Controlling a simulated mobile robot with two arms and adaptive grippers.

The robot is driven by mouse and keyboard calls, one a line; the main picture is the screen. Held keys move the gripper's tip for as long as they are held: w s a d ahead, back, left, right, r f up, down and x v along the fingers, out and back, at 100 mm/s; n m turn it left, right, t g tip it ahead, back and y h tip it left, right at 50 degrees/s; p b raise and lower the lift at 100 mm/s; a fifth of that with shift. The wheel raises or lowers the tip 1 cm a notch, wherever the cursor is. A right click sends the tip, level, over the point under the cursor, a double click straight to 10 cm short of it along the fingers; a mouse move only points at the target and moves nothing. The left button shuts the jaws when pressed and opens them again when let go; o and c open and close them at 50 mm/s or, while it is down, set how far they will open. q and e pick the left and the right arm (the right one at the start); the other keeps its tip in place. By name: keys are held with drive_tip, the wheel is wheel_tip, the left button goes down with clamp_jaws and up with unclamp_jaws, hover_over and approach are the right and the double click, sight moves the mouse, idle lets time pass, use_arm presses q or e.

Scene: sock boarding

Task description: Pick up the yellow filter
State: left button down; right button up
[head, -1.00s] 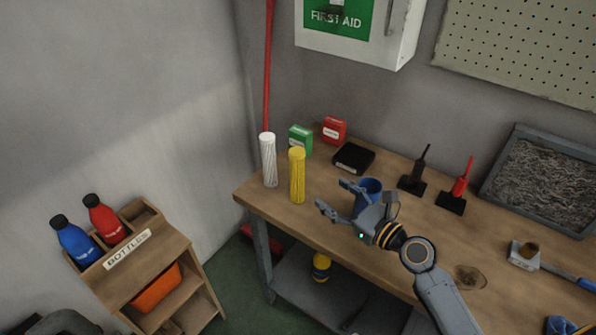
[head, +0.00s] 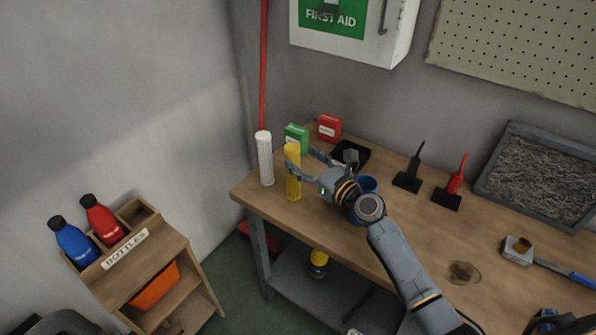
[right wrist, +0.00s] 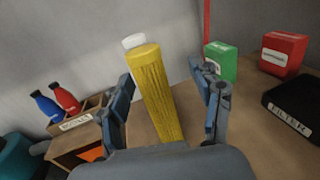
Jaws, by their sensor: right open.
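The yellow filter (head: 293,180) is an upright ribbed cylinder at the left end of the workbench. My right gripper (head: 302,163) is open beside it, coming from the right. In the right wrist view the yellow filter (right wrist: 160,95) stands between the two spread fingers (right wrist: 165,95), with a gap visible on each side. I cannot tell whether a finger touches it. A white filter (head: 264,158) stands upright just left of the yellow one, and its top (right wrist: 133,41) shows behind the yellow one in the wrist view.
A green box (head: 296,138), a red box (head: 329,127) and a black tray labelled FILTER (right wrist: 290,112) are behind the gripper. A blue cup (head: 368,184) is partly hidden by my arm. Black and red tools (head: 452,187) stand farther right. A bottle rack (head: 150,262) is at lower left.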

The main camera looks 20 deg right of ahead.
drive_tip(key=shift+x, duration=1.25)
drive_tip(key=shift+a, duration=0.45)
drive_tip(key=shift+s+d, duration=0.15)
drive_tip(key=shift+d, duration=0.35)
drive_tip(key=c, duration=1)
drive_tip(key=shift+a, duration=0.15)
clamp_jaws()
drive_tip(key=shift+a, duration=0.15)
